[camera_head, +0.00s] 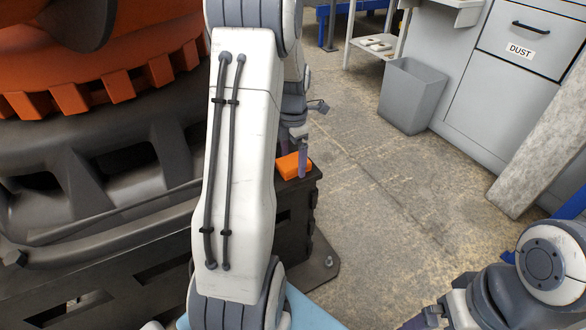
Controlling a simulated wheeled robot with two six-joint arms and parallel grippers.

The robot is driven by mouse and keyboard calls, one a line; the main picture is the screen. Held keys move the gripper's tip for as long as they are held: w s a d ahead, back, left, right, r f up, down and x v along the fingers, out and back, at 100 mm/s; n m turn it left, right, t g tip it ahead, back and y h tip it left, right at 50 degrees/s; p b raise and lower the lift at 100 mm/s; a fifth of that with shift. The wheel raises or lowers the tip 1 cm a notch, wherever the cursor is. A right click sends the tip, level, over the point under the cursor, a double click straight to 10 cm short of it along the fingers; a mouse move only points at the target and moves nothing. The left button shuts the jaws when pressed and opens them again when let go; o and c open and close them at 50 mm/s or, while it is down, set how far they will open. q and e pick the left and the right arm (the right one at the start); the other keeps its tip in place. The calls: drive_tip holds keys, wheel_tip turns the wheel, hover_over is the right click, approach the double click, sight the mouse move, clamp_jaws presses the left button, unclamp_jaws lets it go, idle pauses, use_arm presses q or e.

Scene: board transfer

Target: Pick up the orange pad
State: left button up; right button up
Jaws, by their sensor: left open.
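The orange pad (287,166) is a small bright block on the corner of a black stand, near the middle of the head view. My white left arm hides its left part. My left gripper (300,160) is open at the pad, with one grey finger hanging down at the pad's right side. The other finger is hidden behind the arm, and I cannot tell whether the visible finger touches the pad. My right gripper (428,318) shows only in part at the bottom edge, away from the pad, and its jaw state is unclear.
A large orange and black machine part (100,140) fills the left side, close to my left arm. The black stand (300,225) has a foot on the floor. A grey bin (412,97) and a cabinet labelled DUST (505,85) stand at upper right. The floor between is clear.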

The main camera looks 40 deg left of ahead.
sight(293, 160)
use_arm(q)
drive_tip(key=shift+r, duration=0.1)
drive_tip(key=c, duration=1.2)
drive_tip(key=shift+r, duration=0.1)
wheel_tip(293, 160, up, 4)
drive_tip(key=p, duration=0.2)
drive_tip(key=shift+p, duration=0.35)
drive_tip(key=shift+s+d+r+p, duration=0.6)
drive_tip(key=shift+s+d+r, duration=0.55)
drive_tip(key=shift+d, duration=0.45)
drive_tip(key=shift+s+d+r+p, duration=0.65)
drive_tip(key=shift+s+d+r, duration=0.4)
drive_tip(key=shift+d, duration=0.55)
drive_tip(key=shift+s+d+r+p, duration=0.6)
drive_tip(key=shift+s+d+r, duration=0.55)
drive_tip(key=shift+d, duration=0.45)
drive_tip(key=shift+w, duration=0.1)
